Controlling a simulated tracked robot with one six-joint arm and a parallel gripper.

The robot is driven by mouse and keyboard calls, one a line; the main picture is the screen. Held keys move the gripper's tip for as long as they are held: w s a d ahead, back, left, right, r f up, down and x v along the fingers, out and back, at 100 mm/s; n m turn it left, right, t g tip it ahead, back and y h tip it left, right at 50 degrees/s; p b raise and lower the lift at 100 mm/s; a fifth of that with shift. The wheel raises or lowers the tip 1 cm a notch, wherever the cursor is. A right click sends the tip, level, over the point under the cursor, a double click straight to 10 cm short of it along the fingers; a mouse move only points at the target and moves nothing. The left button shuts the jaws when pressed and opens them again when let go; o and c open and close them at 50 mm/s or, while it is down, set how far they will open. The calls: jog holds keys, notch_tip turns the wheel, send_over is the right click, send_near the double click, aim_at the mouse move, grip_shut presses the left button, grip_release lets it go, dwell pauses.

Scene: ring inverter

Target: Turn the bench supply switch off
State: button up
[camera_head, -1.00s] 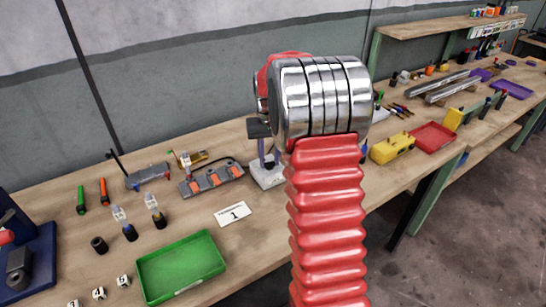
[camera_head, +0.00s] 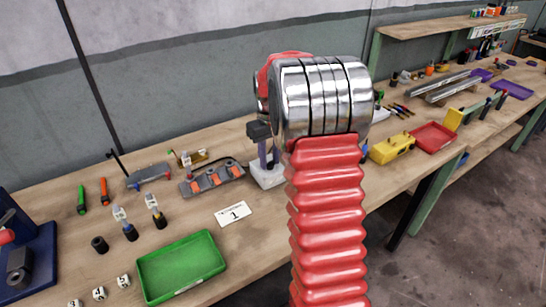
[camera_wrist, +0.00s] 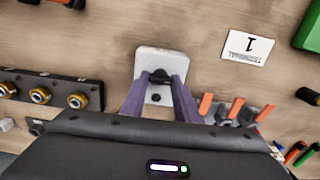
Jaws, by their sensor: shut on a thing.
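The bench supply looks like a small white box (camera_wrist: 160,65) on the wooden bench in the wrist view. A dark switch lever (camera_wrist: 160,76) stands on its top face. My gripper (camera_wrist: 160,82) has two purple fingers that converge on this lever from both sides and are shut on it. In the head view the white box (camera_head: 266,174) shows left of my arm, partly hidden by it. My gripper (camera_head: 268,160) reaches down to it there, with a dark body and a purple finger visible. The lever's exact tilt is hard to tell.
A grey rack with orange parts (camera_head: 212,178) stands close left of the box. A number card (camera_head: 234,214) and a green tray (camera_head: 181,267) lie nearer. A yellow case (camera_head: 392,148) and a red tray (camera_head: 434,137) are to the right. The bench (camera_head: 208,215) is bare around the card.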

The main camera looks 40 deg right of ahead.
aim_at(270, 162)
jog(key=o, duration=1)
jog(key=shift+s+f, duration=0.1)
jog(key=shift+o, duration=0.2)
notch_tip(270, 162, up, 14)
jog(key=shift+f, duration=0.15)
